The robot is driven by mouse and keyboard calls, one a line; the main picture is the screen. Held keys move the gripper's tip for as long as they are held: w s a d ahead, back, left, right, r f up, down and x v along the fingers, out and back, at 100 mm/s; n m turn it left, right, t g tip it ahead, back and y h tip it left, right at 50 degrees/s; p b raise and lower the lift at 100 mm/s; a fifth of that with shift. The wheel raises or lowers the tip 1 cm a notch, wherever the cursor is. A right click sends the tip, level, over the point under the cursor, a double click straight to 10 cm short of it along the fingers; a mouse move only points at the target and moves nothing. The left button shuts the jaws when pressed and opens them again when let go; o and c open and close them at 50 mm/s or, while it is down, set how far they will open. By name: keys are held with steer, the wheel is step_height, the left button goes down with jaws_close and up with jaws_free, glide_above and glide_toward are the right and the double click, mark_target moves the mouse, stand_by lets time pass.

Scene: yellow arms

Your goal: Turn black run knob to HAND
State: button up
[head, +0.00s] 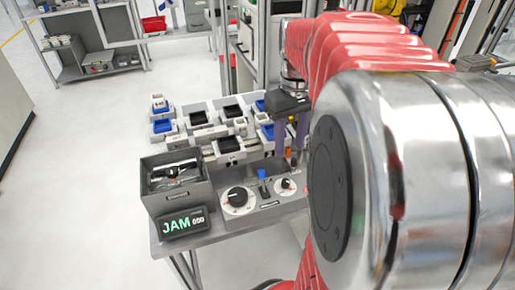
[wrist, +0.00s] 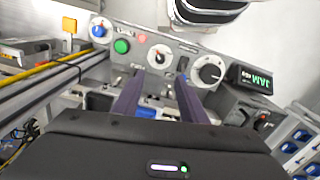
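A large black knob (head: 237,197) with a white pointer line sits on a white dial on the grey control panel (head: 262,213). A smaller black knob (head: 286,184) on a white dial is to its right. I cannot read the dial labels, so which is the run knob and where HAND lies are unclear. In the wrist view the small knob (wrist: 160,58) shows between and beyond my fingertips, and the large knob (wrist: 210,73) is right of them. My gripper (wrist: 160,77) is open with nothing between its fingers, apart from both knobs. In the head view my arm partly hides it.
A JAM display (head: 183,223) and a grey bin (head: 178,184) stand left of the panel. A blue-topped lever (head: 262,175) stands between the knobs. The wrist view also shows a green button (wrist: 121,46) and a blue knob (wrist: 98,29). Trays (head: 230,144) stand behind.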

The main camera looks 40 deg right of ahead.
mark_target(285, 180)
steer(key=shift+f, duration=0.15)
step_height(285, 180, down, 14)
steer(key=shift+r, duration=0.25)
stand_by(0.3)
steer(key=shift+c, duration=0.4)
jaws_close()
